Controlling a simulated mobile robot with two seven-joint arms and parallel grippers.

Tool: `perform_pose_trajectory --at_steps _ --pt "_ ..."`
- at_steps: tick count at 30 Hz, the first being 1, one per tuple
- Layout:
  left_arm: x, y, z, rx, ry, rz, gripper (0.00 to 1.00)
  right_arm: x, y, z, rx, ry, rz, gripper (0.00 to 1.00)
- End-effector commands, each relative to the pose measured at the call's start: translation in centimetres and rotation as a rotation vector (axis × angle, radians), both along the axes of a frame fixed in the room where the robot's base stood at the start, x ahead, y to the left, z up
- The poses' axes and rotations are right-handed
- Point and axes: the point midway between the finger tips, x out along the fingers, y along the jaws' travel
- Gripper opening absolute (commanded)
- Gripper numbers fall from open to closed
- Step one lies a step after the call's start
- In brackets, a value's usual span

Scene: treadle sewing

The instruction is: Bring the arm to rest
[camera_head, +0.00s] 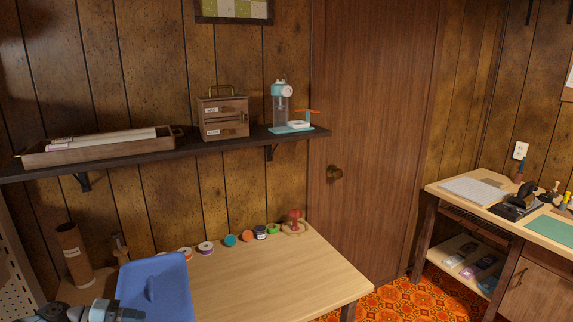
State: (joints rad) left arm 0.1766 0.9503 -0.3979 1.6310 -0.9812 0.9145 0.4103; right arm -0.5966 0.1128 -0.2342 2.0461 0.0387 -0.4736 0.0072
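Part of what looks like my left arm, grey and teal with dark pieces, shows at the bottom left corner of the head view. Its fingers cannot be made out. A blue panel-like piece (155,284) with a raised upright bar stands just right of it, in front of the table; whether they touch cannot be told. My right arm and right gripper are out of view.
A light wooden table (270,281) has spools (231,240), a red-topped item (295,219) and a brown cylinder (74,252) along its back. Above, a dark shelf (225,146) holds a tray, drawer box and teal device. A workbench (450,198) stands right; its near floor (405,300) is clear.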

Motion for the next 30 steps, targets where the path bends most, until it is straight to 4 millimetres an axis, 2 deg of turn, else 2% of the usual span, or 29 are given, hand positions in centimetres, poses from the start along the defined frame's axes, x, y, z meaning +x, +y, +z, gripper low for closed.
perform_pose_trajectory --at_steps 1,4,10,15,20,24,26,30 --pt "-1.2 -0.7 -1.0 -0.066 0.005 0.074 0.39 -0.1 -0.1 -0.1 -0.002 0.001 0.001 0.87" --pt "-2.6 -1.2 -2.0 -0.178 0.018 0.258 0.39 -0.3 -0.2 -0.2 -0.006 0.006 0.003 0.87" --pt "-7.1 0.2 -6.2 -0.278 0.169 0.681 0.39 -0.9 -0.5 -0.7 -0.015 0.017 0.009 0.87" --pt "-12.0 1.7 -10.3 -0.232 0.353 0.956 0.39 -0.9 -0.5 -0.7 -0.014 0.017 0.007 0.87" --pt "-17.1 2.6 -13.5 -0.143 0.526 1.131 0.39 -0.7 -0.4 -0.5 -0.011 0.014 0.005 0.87" --pt "-22.0 2.9 -15.8 -0.045 0.682 1.243 0.39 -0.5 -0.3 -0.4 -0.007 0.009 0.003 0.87" --pt "-21.6 1.5 -16.1 -0.105 0.693 1.251 0.39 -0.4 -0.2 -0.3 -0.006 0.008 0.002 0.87" --pt "-22.2 -1.2 -16.9 -0.197 0.744 1.277 0.39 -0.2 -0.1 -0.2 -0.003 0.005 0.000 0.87"
